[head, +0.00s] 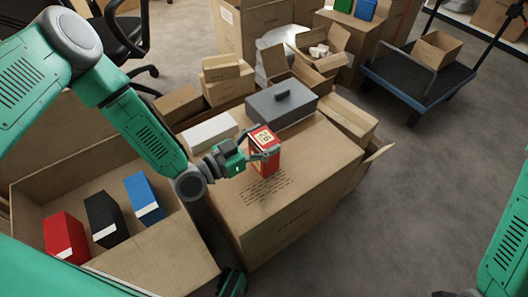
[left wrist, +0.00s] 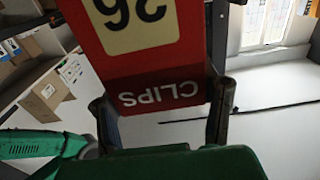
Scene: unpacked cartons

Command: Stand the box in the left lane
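A red box (head: 265,161) with a cream label reading 26 is held upright at the top of a large closed carton (head: 310,165). I cannot tell whether its base touches the carton. My left gripper (head: 262,155) has its fingers on both sides of the box. In the left wrist view the red box (left wrist: 185,65) shows "CLIPS" upside down between the two fingers (left wrist: 165,115). An open carton (head: 165,250) at the left holds a red box (head: 64,235), a black box (head: 103,217) and a blue box (head: 143,192). No marked lane is clear to me.
A grey lidded case (head: 282,108) and a white box (head: 208,132) are behind the held box. Several cartons crowd the back. A blue cart (head: 415,85) stands at the upper right. The floor (head: 410,190) right of the large carton is clear.

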